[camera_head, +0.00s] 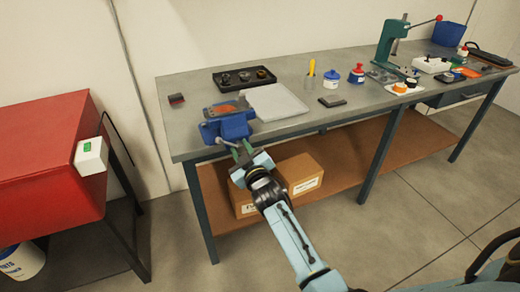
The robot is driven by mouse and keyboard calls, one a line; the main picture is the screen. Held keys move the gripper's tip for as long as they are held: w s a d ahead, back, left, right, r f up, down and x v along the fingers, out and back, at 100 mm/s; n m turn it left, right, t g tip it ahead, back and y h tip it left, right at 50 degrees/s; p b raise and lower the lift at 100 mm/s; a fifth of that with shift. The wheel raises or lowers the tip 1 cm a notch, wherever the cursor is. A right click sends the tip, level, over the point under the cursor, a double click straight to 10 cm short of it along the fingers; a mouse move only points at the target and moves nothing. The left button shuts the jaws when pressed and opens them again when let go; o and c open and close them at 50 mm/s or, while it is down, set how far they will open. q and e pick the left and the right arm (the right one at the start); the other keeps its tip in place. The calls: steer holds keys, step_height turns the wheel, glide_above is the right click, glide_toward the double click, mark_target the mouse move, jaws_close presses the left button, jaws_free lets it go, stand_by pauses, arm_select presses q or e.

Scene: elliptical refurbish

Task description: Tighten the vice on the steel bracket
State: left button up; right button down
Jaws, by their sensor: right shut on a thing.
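The blue vice (236,129) is mounted at the front left edge of the grey workbench. A flat orange-brown piece (222,110) shows at the top of its jaws. I cannot tell the steel bracket clearly from the jaws at this size. My right gripper (241,150) is in front of the vice, just below the bench edge, with my arm reaching up from the lower right. It is shut on the vice handle, which is mostly hidden by the fingers. My left gripper is not in view.
The workbench (310,87) carries a grey plate (276,103), a black parts tray (244,79), small bottles and a green press (391,45). Cardboard boxes (299,173) stand on the lower shelf. A red cabinet (45,160) stands left; floor is clear at right.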

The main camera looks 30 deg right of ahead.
steer(key=shift+n, duration=0.4)
steer(key=c, duration=1.1)
jaws_free()
steer(key=shift+c, duration=0.2)
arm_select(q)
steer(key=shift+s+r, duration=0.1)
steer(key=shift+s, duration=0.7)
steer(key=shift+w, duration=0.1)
arm_select(e)
steer(key=shift+s, duration=0.55)
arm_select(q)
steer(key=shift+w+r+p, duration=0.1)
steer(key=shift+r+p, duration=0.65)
arm_select(e)
steer(key=s, duration=1.2)
steer(key=shift+s+a, duration=0.15)
steer(key=shift+a, duration=0.3)
steer(key=shift+f, duration=0.1)
